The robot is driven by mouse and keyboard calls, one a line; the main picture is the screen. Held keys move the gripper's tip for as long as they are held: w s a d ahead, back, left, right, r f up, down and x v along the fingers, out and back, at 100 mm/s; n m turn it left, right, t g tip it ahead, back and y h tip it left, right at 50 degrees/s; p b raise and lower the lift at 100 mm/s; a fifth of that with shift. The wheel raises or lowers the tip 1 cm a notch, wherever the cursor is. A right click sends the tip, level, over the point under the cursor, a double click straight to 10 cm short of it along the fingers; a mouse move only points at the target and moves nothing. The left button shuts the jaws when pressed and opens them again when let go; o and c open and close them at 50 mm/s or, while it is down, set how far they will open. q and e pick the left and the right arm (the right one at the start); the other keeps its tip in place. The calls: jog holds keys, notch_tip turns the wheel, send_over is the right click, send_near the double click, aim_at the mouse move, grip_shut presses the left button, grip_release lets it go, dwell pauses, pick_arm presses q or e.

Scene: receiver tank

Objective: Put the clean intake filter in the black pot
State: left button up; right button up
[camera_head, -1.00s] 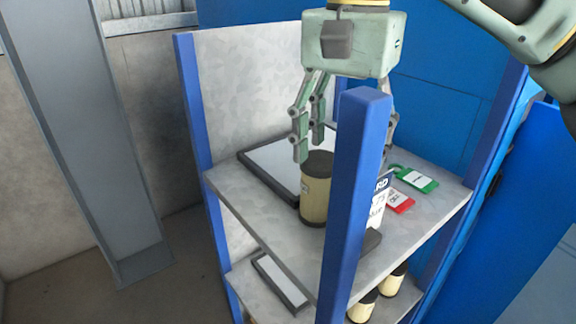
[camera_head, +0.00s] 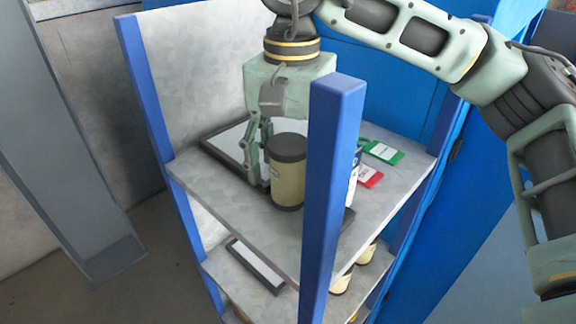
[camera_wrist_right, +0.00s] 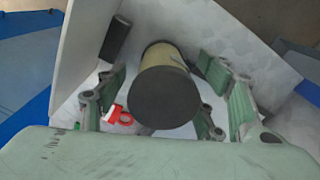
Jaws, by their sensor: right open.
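A cream cylindrical filter (camera_head: 287,185) with a dark top stands upright on the upper shelf, behind the blue front post. My right gripper (camera_head: 268,160) is lowered over it, open, with fingers beside it. In the right wrist view the filter (camera_wrist_right: 163,92) stands between the spread fingers, its dark end toward the camera. I cannot tell whether the fingers touch it, and the post hides part of the hand. No black pot can be made out. My left gripper is not in view.
The blue post (camera_head: 332,190) stands close in front. A dark-framed flat tray (camera_head: 223,143) lies behind the filter. A green tag (camera_head: 384,152) and a red tag (camera_head: 369,177) lie to the right. More cream cylinders (camera_head: 341,284) and a framed panel (camera_head: 257,267) are on the lower shelf.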

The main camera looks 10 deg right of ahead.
jog(key=c, duration=1.2)
jog(key=shift+c, duration=0.2)
